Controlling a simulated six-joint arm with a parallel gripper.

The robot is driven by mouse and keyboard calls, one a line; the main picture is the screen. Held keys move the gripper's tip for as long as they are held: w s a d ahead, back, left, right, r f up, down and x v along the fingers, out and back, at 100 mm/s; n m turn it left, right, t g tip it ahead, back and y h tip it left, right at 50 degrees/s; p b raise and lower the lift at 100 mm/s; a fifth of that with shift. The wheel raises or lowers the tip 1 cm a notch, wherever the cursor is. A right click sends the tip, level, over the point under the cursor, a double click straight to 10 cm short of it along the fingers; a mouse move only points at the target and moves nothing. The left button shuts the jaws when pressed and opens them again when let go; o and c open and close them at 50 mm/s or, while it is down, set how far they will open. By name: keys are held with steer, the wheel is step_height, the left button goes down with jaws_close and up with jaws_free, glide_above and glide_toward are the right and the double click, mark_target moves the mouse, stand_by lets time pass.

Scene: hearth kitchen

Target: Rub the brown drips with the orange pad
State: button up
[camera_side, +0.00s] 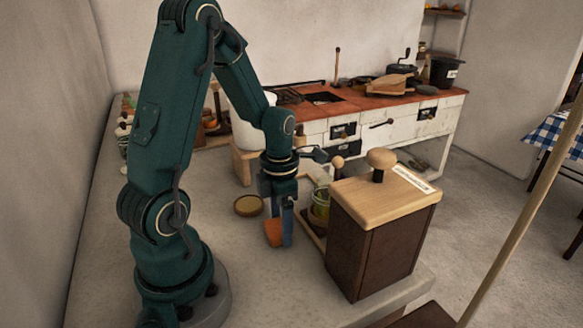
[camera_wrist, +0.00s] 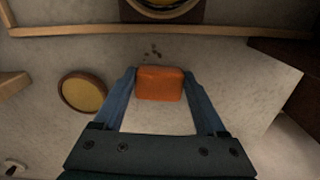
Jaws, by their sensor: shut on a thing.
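The orange pad (camera_wrist: 160,83) is held between the two blue fingers of my gripper (camera_wrist: 160,85) in the wrist view. In the side view the pad (camera_side: 273,233) is at the fingertips of my gripper (camera_side: 280,232), low over the counter, partly covered by a finger. I cannot tell whether it touches the surface. The brown drips (camera_wrist: 153,52) are a small cluster of dark spots on the grey counter, just beyond the pad's far edge in the wrist view. I cannot make them out in the side view.
A round tan-topped dish (camera_side: 249,206) sits beside the pad; it also shows in the wrist view (camera_wrist: 83,93). A brown box with a wooden lid (camera_side: 385,200) stands close on the right. A green jar (camera_side: 321,202) stands by a wooden frame. The counter's front is clear.

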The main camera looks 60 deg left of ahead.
mark_target(256, 244)
steer(key=shift+w, duration=1)
steer(key=shift+s, duration=3.75)
step_height(256, 244, up, 8)
steer(key=shift+r, duration=0.1)
